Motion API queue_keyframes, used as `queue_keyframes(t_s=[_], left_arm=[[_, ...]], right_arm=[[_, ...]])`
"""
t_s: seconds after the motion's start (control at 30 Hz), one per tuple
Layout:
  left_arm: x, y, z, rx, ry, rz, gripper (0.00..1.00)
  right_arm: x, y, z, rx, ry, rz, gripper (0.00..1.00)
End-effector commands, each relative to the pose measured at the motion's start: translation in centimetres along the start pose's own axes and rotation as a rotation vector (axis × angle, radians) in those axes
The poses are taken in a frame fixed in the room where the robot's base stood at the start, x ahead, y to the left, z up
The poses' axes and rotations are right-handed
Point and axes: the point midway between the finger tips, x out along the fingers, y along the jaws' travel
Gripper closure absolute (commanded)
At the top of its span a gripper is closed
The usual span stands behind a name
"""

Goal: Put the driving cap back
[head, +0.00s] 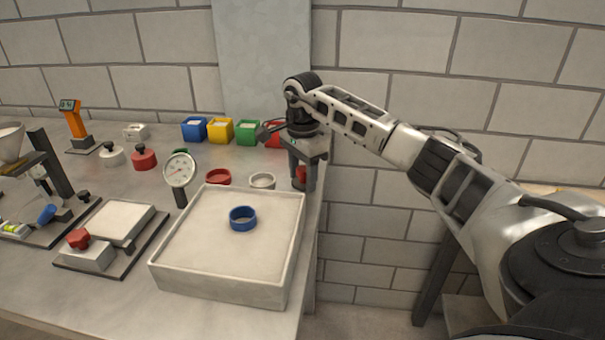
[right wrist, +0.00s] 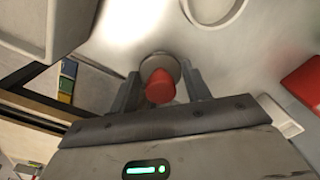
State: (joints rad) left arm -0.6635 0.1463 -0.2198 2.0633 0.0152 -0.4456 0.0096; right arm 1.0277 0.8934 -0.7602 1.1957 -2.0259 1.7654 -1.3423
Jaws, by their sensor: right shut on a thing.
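My right gripper (head: 302,182) points down over the back right end of the table. It is shut on a red-knobbed piece (head: 300,174), which looks like the driving cap. In the right wrist view the red knob (right wrist: 159,87) sits between the two fingers, with a round grey base behind it. I cannot tell whether that base touches the table. A blue ring (head: 242,224) lies on the sand in the pale square sandbed (head: 160,277). My left gripper is not in view.
A red ring (head: 218,177) and a white ring (head: 262,180) lie behind the sandbed, near a dial gauge (head: 180,170). Blue (head: 194,134), yellow (head: 220,135) and green (head: 247,137) bins line the back. Red-knobbed (head: 143,160) and white (head: 112,156) weights stand left. The table ends just right of my gripper.

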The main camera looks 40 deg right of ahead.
Motion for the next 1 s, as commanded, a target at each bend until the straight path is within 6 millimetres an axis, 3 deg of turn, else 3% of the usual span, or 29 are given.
queue_keyframes(t_s=[0.4, 0.43, 0.5, 0.8, 1.0], left_arm=[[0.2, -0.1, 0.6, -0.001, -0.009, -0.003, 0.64], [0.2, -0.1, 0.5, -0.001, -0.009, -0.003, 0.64], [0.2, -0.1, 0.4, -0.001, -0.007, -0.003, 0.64], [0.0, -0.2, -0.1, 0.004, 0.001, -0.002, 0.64], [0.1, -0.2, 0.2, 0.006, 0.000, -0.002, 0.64]], right_arm=[[1.0, 0.0, 0.0, 0.001, 0.000, -0.002, 0.76], [0.9, 0.0, 0.0, 0.001, 0.000, -0.002, 0.47], [0.9, 0.0, 0.0, 0.001, 0.000, -0.002, 0.31], [0.7, 0.0, 0.0, 0.001, 0.000, -0.003, 0.31], [-1.6, -0.1, 0.0, 0.001, 0.000, -0.008, 0.31]])
